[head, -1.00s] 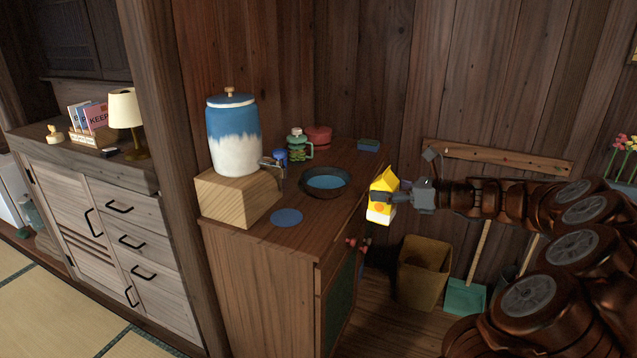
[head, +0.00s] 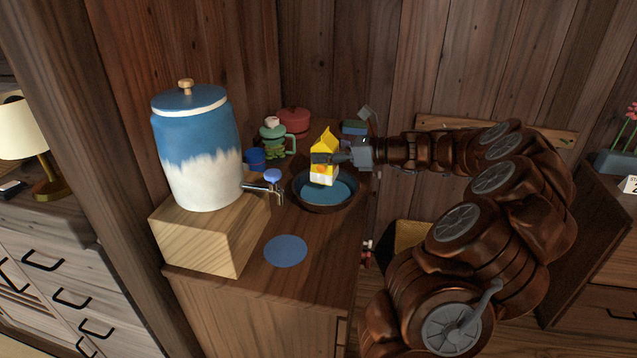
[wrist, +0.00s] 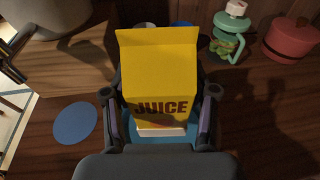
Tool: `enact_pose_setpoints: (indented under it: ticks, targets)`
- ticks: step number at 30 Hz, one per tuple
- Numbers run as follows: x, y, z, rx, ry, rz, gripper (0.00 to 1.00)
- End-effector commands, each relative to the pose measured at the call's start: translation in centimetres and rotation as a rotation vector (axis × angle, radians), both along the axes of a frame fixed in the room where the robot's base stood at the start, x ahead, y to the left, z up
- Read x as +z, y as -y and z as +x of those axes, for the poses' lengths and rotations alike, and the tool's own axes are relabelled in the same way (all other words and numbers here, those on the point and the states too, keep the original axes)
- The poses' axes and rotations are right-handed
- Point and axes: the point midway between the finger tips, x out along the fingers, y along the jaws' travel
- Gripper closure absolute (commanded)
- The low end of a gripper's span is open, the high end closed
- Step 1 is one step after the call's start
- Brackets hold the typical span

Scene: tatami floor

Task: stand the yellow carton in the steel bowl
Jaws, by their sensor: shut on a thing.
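The yellow carton (head: 324,158), with a white lower part, is upright in the grip of my gripper (head: 330,159). In the wrist view the carton (wrist: 158,75) shows the word JUICE, with the gripper's fingers (wrist: 158,112) on both sides of it. The steel bowl (head: 324,207) is on the wooden cabinet top, dark-rimmed and blue inside. In the head view the carton is over the back part of the bowl. Whether its base touches the bowl's floor I cannot tell. In the wrist view the carton hides most of the bowl.
A blue and white dispenser (head: 196,150) on a wooden block (head: 205,235) stands left, its tap (head: 268,187) beside the bowl. Behind are a blue cup (head: 255,159), a green jug (head: 275,140), a red pot (head: 293,120) and a sponge (head: 355,127). A blue disc (head: 286,250) lies in front.

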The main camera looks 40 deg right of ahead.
Motion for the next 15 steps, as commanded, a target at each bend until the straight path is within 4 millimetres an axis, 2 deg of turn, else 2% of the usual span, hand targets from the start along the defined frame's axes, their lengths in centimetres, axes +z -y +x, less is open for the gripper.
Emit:
enact_pose_setpoints:
  ticks: [3,11,15]
  targets:
    - [-2.2,0.0,0.0,-0.001,-0.001,0.004,0.91]
    - [-3.9,0.1,0.0,-0.001,0.002,0.001,0.91]
    - [-5.5,0.0,0.0,0.001,0.001,0.004,0.91]
